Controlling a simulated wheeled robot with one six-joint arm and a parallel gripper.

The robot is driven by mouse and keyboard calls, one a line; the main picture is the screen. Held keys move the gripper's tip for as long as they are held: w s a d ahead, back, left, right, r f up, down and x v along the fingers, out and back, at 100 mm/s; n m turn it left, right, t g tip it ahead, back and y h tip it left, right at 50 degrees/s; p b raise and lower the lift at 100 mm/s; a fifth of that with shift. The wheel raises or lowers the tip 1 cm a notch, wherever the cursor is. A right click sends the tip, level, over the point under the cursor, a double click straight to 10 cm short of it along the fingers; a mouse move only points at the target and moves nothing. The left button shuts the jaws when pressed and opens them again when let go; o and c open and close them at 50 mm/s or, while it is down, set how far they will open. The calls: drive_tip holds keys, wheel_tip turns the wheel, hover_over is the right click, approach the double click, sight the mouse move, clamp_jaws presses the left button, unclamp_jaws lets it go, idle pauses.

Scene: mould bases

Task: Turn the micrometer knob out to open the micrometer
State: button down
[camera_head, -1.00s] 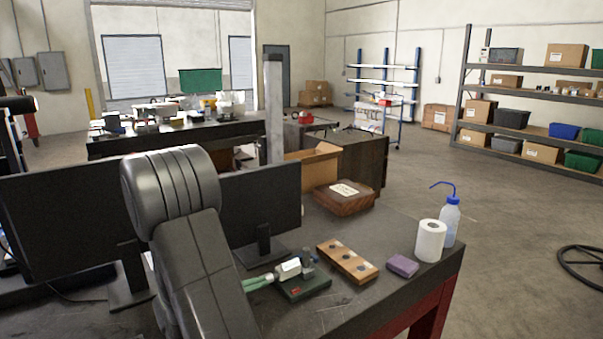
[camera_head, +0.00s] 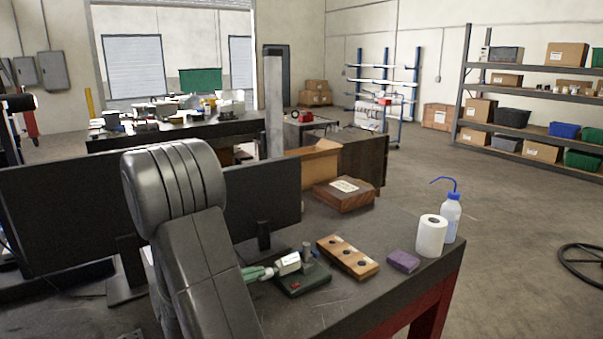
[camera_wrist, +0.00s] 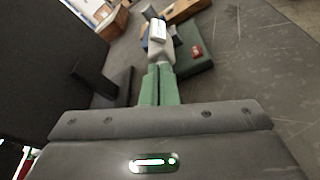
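The micrometer (camera_head: 289,263) is a pale, whitish-grey body next to a short grey post (camera_head: 307,252). It sits on a dark green base (camera_head: 303,283) with a small red mark, on the dark bench. In the wrist view the micrometer (camera_wrist: 158,30) has a rounded grey knob (camera_wrist: 160,52) facing me. My gripper (camera_wrist: 159,70) has two green fingers lying close together, their tips at the knob; it also shows in the head view (camera_head: 268,272). The fingers look shut on the knob's near end, which their tips hide.
A wooden block with dark holes (camera_head: 347,257) lies just right of the base. A purple block (camera_head: 403,261), a white roll (camera_head: 431,236) and a wash bottle (camera_head: 451,217) stand toward the bench's right edge. A black monitor (camera_head: 262,200) stands close behind my arm.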

drive_tip(key=shift+w+a, duration=0.1)
drive_tip(key=shift+r, duration=0.4)
drive_tip(key=shift+s, duration=0.2)
drive_tip(key=shift+a+f+v, duration=0.1)
drive_tip(key=shift+f+v, duration=0.1)
drive_tip(key=shift+v, duration=0.75)
drive_tip(key=shift+a+f+v, duration=0.1)
drive_tip(key=shift+f+v, duration=0.1)
drive_tip(key=shift+v, duration=0.75)
drive_tip(key=shift+a+f+v, duration=0.1)
drive_tip(key=shift+f+v, duration=0.1)
drive_tip(key=shift+v, duration=0.75)
drive_tip(key=shift+w, duration=0.2)
